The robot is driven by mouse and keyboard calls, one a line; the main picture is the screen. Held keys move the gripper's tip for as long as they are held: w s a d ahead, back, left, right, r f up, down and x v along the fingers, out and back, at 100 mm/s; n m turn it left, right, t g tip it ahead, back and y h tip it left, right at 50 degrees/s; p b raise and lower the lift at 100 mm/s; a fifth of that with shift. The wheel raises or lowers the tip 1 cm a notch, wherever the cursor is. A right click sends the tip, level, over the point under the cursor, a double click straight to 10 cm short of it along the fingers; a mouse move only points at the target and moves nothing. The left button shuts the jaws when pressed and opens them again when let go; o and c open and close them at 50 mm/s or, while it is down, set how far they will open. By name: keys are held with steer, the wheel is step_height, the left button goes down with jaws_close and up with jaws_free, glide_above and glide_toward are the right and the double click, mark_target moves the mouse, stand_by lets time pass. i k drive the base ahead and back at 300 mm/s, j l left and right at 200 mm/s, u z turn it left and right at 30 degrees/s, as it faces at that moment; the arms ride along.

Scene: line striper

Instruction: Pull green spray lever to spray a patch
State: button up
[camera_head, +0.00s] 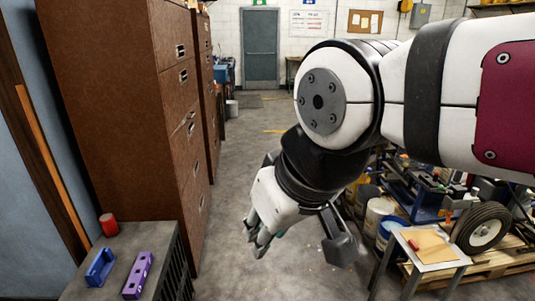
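My gripper (262,238) hangs over the open floor at the picture's centre, its fingers pointing down and to the left. A blue-framed wheeled machine (428,197), possibly the line striper, stands at the right behind my arm. My arm hides part of it. I cannot make out a green spray lever. My gripper is left of this machine and apart from it.
Brown cabinets (130,90) line the left. A low dark cabinet (160,250) bears a red can (108,224) and blue and purple objects. A small table (432,262), buckets (378,215) and a pallet (510,262) crowd the right. The middle aisle is clear to the door (260,45).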

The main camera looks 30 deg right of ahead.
mark_target(441, 187)
steer(key=z, duration=2)
steer(key=i+j+z, duration=0.1)
steer(key=i+z, duration=0.25)
steer(key=i+j+z, duration=0.3)
steer(key=i, duration=0.2)
